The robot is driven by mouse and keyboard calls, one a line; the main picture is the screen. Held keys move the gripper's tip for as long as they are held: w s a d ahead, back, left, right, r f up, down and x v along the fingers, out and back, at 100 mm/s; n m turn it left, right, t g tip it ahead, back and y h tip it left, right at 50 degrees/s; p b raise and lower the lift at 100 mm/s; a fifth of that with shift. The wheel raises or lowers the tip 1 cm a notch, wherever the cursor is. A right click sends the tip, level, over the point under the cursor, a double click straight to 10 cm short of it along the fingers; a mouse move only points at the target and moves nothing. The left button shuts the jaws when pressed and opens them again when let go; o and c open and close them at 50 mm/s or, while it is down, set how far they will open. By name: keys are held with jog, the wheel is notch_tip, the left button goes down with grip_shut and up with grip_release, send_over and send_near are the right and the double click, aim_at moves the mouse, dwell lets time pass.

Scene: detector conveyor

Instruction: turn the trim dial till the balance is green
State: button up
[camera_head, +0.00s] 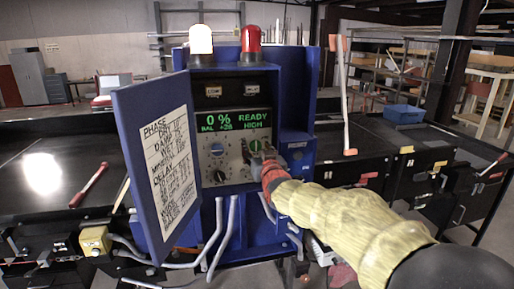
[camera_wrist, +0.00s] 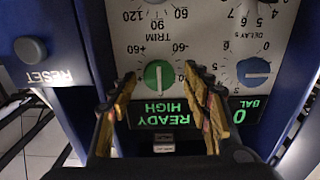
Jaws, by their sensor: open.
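The control panel (camera_head: 203,165) is set in a blue cabinet. Its green display (camera_head: 236,121) reads 0 %, BAL +28 and READY HIGH. A green dial (camera_head: 255,146), apparently the trim dial, sits at the panel's upper right. In the wrist view this green dial (camera_wrist: 158,75) shows upside down, with +30, +60 and -60 marks around it. My gripper (camera_head: 262,154) is open in front of the panel. In the wrist view my gripper's fingertips (camera_wrist: 161,74) lie either side of the green dial; I cannot tell whether they touch it.
A blue dial (camera_wrist: 254,71) sits beside the green one, with black knobs (camera_head: 219,176) lower on the panel. A grey RESET button (camera_wrist: 30,49) is on the cabinet's side section. An open blue door (camera_head: 155,165) with a written sheet stands left. Pale hoses (camera_head: 222,235) hang below.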

jog(key=c, duration=0.3)
jog(key=c, duration=0.8)
jog(key=shift+c, duration=0.2)
jog(key=shift+n+b, duration=0.4)
jog(key=shift+b, duration=0.25)
jog(key=n+b, duration=0.2)
jog(key=b, duration=0.1)
jog(key=shift+s+f+n+b, duration=0.1)
jog(key=shift+f+n+b, duration=0.1)
jog(key=shift+n+b, duration=0.15)
jog(key=n+b, duration=0.3)
jog(key=n, duration=0.1)
jog(key=shift+a+r+n, duration=0.1)
jog(key=shift+n, duration=0.25)
jog(key=n+b, duration=0.1)
jog(key=n, duration=0.3)
jog(key=shift+n, duration=2.4)
